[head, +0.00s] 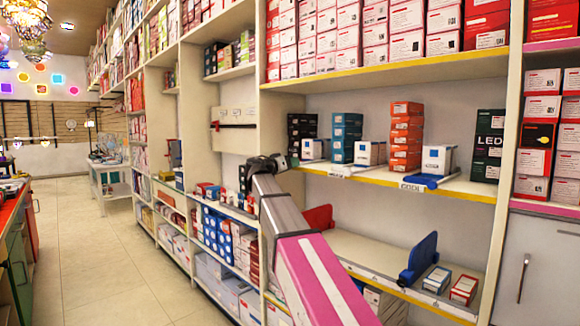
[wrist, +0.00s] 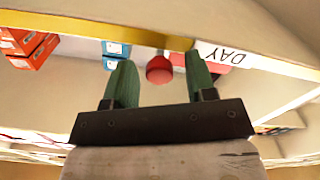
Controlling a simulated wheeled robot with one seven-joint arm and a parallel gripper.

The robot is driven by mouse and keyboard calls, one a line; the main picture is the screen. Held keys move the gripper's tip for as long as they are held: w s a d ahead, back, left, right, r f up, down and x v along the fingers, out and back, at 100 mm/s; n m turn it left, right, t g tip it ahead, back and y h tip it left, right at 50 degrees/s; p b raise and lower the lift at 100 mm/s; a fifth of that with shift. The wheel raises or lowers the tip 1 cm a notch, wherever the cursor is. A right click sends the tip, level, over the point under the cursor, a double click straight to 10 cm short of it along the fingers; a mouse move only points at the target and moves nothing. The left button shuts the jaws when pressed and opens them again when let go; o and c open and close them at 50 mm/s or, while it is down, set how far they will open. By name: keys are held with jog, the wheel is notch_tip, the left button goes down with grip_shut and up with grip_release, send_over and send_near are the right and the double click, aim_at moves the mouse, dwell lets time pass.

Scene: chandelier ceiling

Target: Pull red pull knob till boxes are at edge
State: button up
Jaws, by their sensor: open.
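My gripper (wrist: 158,82) is open in the wrist view, with its two green fingers apart. A round red knob (wrist: 160,69) shows between the fingertips, and no finger visibly touches it. How deep it sits between them I cannot tell. In the head view my gripper (head: 291,161) is at the left end of the middle shelf (head: 460,188), small and partly hidden by my wrist. Stacked orange boxes (head: 405,138), blue boxes (head: 346,138) and dark boxes (head: 302,128) stand on that shelf. I cannot make out the knob in the head view.
A sign reading DAY (wrist: 222,55) hangs close to the right finger in the wrist view. A blue divider (head: 418,258) and a red divider (head: 318,219) stand on the lower shelf. A tall upright (head: 508,150) stands at right. The aisle floor (head: 85,240) is clear.

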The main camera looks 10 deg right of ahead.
grip_shut()
jog(key=v, duration=1.4)
jog(key=shift+a, duration=0.15)
grip_release()
jog(key=v, duration=1.1)
